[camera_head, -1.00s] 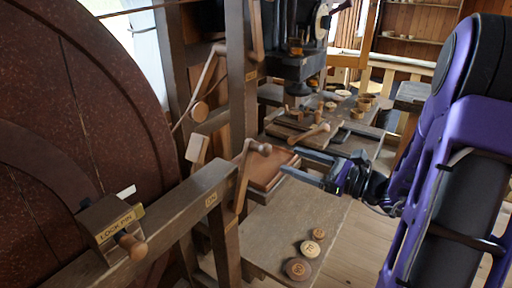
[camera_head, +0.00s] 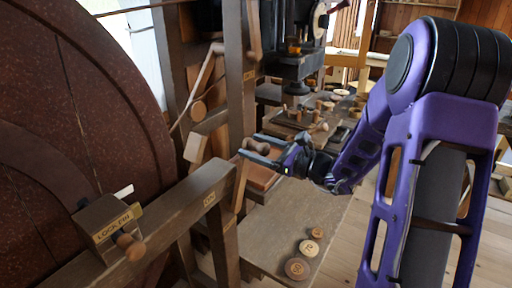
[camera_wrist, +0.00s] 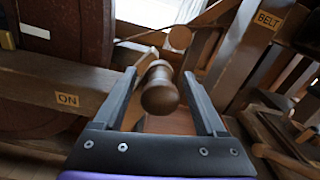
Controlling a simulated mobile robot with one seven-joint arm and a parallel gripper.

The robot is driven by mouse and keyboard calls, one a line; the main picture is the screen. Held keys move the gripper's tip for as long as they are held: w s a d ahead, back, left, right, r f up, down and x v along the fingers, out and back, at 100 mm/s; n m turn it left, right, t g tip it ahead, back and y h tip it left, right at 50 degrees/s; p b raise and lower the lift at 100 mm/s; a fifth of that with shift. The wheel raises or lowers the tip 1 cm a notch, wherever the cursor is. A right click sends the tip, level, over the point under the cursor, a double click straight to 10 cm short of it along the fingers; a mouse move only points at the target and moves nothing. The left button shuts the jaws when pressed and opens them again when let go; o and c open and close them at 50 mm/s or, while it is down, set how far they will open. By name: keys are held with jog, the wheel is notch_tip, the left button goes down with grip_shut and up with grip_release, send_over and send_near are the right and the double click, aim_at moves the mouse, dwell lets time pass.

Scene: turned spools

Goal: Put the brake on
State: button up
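The brake lever (camera_head: 240,183) is a wooden arm with a turned brown handle (camera_head: 258,147) at its top, beside the beam marked ON. In the wrist view the handle (camera_wrist: 160,92) points toward the camera with its rounded end nearest. My gripper (camera_head: 248,144) is open with one finger on each side of the handle. In the wrist view a gap shows between the handle and each finger. The ON plate (camera_head: 210,199) is on the dark beam; it also shows at the left in the wrist view (camera_wrist: 67,99).
A large red-brown wheel (camera_head: 80,110) fills the left. A block marked LOCK PIN (camera_head: 108,220) with a wooden knob sits on the beam (camera_head: 180,207). A post carries a BELT plate (camera_wrist: 270,20). Several round wooden discs lie on the bench (camera_head: 270,220), with clear room around them.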

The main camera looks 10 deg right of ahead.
grip_shut()
jog(key=shift+d, duration=0.1)
dwell(1.2)
